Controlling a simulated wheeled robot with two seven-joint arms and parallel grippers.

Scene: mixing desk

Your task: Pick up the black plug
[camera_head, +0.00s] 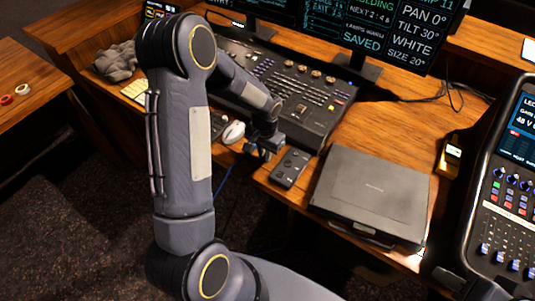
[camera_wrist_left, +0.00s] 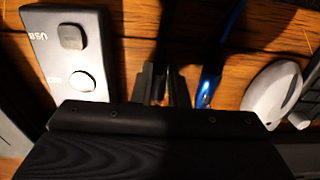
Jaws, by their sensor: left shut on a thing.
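My left gripper (camera_head: 265,150) is low over the desk, between the white mouse and a small dark switch box. In the left wrist view its narrow dark fingers (camera_wrist_left: 164,88) are close together, shut on a dark thing that looks like the black plug. The plug is mostly hidden between the fingers and hard to tell from them. A blue cable (camera_wrist_left: 209,82) runs close beside the fingers; it also hangs over the desk edge in the head view (camera_head: 221,187). My right gripper is not in view.
The switch box (camera_head: 290,168), labelled USB, is just beside the gripper. The mouse (camera_head: 233,132) is on the other side. A closed dark case (camera_head: 372,195) lies to the right. The mixing console (camera_head: 300,100) is behind. Bare wood (camera_head: 390,130) shows right of it.

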